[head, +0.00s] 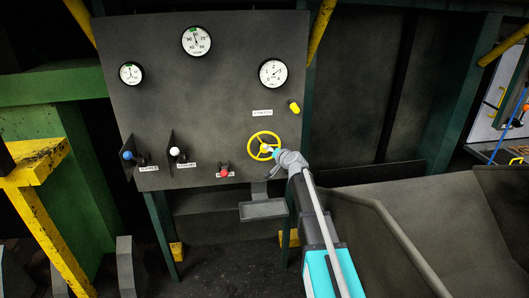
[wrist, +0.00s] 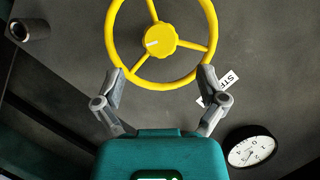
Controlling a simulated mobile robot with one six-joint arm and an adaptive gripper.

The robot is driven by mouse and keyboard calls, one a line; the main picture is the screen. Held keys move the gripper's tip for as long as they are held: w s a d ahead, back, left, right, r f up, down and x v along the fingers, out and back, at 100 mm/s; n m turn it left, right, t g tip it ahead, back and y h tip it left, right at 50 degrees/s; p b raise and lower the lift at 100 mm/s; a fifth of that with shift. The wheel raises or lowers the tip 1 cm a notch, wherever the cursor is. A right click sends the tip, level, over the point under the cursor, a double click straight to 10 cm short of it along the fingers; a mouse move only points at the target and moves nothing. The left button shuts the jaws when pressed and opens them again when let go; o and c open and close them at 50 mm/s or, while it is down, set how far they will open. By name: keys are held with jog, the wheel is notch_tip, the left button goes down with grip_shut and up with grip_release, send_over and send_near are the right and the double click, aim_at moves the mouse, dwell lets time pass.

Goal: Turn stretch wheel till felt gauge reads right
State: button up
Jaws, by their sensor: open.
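The yellow stretch wheel (head: 251,141) is on the lower right of the dark panel, below a label that looks like STRETCH (head: 262,113). In the wrist view its rim, spokes and hub (wrist: 155,40) are close. My gripper (wrist: 162,76) is open, its two fingertips spread at the near part of the rim; whether they touch it I cannot tell. In the head view my gripper (head: 269,151) overlaps the wheel's lower right. A round white gauge (head: 273,73) is above the wheel; its needle is too small to read surely. A gauge also shows in the wrist view (wrist: 252,151).
Two more gauges are at the top middle (head: 197,41) and left (head: 131,74) of the panel. Blue (head: 128,155), white (head: 174,151) and red (head: 224,172) knobs line its lower part. A yellow knob (head: 294,107) is right of the label. A small tray (head: 263,210) juts out below.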

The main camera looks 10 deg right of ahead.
jog(key=b+x, duration=0.1)
jog(key=x, duration=0.5)
jog(key=shift+w+a, duration=0.1)
jog(key=shift+w, duration=0.15)
jog(key=shift+r, duration=0.1)
grip_shut()
